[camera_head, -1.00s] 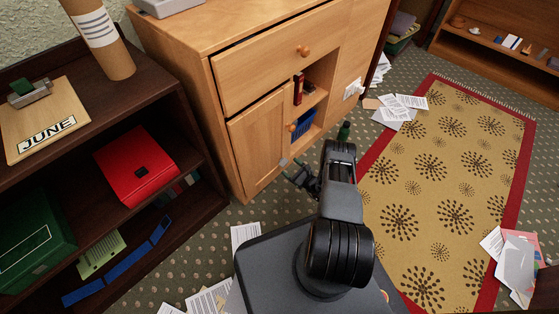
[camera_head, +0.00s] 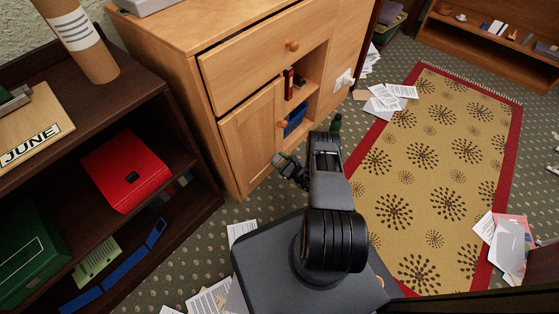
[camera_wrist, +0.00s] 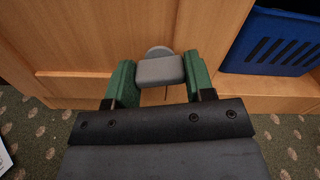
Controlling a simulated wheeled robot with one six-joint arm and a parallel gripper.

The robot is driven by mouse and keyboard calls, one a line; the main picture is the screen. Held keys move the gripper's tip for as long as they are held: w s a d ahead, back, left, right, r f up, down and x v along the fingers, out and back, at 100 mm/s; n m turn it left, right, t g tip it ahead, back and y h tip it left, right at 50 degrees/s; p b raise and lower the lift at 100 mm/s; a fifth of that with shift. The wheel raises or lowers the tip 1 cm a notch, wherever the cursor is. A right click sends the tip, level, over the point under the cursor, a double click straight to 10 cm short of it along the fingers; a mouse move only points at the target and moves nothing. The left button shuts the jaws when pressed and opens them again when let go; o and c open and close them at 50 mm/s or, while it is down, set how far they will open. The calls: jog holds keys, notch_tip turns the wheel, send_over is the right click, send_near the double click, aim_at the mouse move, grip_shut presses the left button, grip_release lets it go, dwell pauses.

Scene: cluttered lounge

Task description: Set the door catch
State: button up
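The door catch (camera_wrist: 160,70) is a small grey block with a rounded grey piece behind it, low on the wooden cabinet door (camera_wrist: 105,35). My gripper (camera_wrist: 160,80) has green fingers standing apart, one on each side of the catch. I cannot tell whether the fingers touch it. In the head view my gripper (camera_head: 284,163) is at the lower right corner of the cabinet door (camera_head: 250,140), which looks shut. There the fingers largely hide the catch.
A blue basket (camera_wrist: 275,42) sits in the open shelf right of the door. The door knob (camera_head: 283,125) is above my gripper. A dark shelf unit (camera_head: 190,215) stands left. Papers (camera_head: 390,97) lie on the carpet near the patterned rug (camera_head: 425,200).

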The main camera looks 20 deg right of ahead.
jog(key=c, duration=0.3)
jog(key=shift+f+m+b, duration=0.2)
jog(key=shift+m+b, duration=0.5)
jog(key=shift+b, duration=0.05)
jog(key=shift+c, duration=0.2)
jog(key=shift+r+m, duration=0.15)
jog(key=shift+m, duration=0.55)
jog(key=o, duration=0.9)
jog(key=shift+d, duration=0.1)
